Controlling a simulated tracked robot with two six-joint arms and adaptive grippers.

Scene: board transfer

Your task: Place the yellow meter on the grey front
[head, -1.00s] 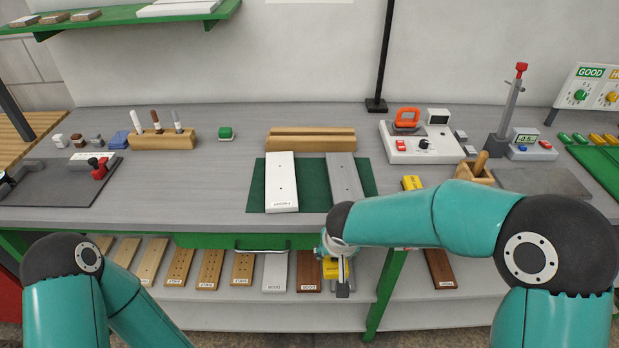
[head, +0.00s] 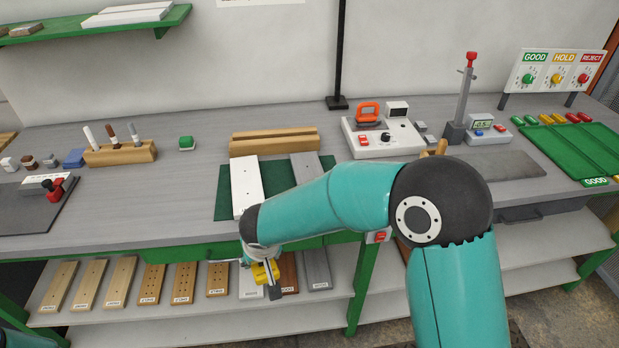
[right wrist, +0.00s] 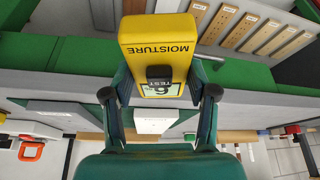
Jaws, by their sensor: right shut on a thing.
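My right gripper (head: 268,280) is shut on the yellow meter (head: 260,274) and holds it in front of the bench's front edge, with the lower shelf behind it. In the right wrist view the meter (right wrist: 158,38) sits between the fingers (right wrist: 160,100), its word MOISTURE upside down and its small green display showing. The grey front (head: 308,168) is a grey board lying on the dark green mat (head: 224,205), right of a white board (head: 246,184). My right arm hides the grey board's near end. My left gripper is not in view.
A wooden block (head: 275,142) lies behind the two boards. A white device with an orange handle (head: 385,140) stands to their right. Several boards lie on the lower shelf (head: 215,312).

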